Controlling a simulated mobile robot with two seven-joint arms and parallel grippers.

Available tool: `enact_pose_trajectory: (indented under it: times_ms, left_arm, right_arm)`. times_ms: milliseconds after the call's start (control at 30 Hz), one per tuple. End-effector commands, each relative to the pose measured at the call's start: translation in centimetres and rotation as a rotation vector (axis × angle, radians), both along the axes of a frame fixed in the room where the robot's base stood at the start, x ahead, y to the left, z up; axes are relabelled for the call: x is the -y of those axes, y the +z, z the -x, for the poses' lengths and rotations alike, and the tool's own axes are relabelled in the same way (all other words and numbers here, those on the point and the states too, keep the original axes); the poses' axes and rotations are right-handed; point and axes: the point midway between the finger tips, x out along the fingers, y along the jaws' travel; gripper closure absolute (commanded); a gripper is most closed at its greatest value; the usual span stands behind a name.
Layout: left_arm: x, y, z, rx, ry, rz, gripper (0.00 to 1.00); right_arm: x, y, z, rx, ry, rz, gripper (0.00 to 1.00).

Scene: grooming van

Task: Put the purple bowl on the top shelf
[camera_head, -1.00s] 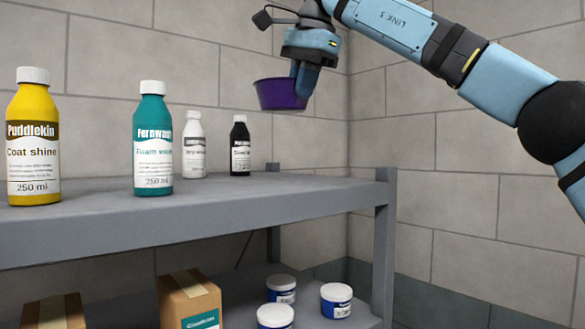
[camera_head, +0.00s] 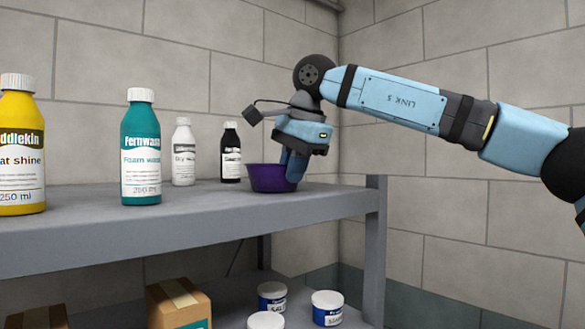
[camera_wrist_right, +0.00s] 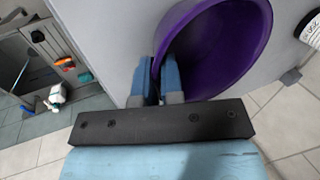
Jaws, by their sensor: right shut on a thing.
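The purple bowl (camera_head: 268,178) is upright at the top shelf (camera_head: 200,218), toward its right end and right of the black bottle. It appears to touch the shelf surface or be just above it; I cannot tell which. My right gripper (camera_head: 290,175) points down and is shut on the bowl's right rim. In the right wrist view the bowl (camera_wrist_right: 222,50) is large, with the fingers (camera_wrist_right: 155,80) on either side of its wall. My left gripper is not in view.
A yellow bottle (camera_head: 20,150), a teal bottle (camera_head: 141,150), a white bottle (camera_head: 184,155) and a black bottle (camera_head: 231,155) stand on the top shelf. Jars (camera_head: 327,308) and boxes (camera_head: 178,303) are on the shelf below. The top shelf's front right is clear.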

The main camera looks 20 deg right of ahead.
Motion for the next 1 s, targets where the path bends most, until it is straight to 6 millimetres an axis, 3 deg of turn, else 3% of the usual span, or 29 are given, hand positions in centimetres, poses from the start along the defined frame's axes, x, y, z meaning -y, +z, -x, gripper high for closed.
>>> enact_pose_trajectory:
  times_ms: [200,233,300,333,700,1000]
  left_arm:
    - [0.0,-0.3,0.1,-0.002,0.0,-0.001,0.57]
    - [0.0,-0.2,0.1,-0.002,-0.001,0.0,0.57]
    - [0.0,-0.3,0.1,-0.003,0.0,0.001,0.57]
    - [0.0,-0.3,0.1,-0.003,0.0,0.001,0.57]
    - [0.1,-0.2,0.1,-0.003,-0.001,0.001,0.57]
    - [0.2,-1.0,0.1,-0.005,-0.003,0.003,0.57]
  right_arm:
    - [0.0,-0.4,0.0,0.0,0.001,0.0,1.0]
    - [0.0,-0.3,0.0,0.0,0.001,0.0,0.86]
    - [0.0,-0.3,0.0,0.0,0.001,0.0,0.7]
    - [0.0,-0.3,0.0,0.0,0.001,0.0,0.67]
    - [0.0,0.5,0.1,0.002,0.001,0.0,0.67]
    - [0.8,6.0,2.0,0.003,0.001,-0.001,0.67]
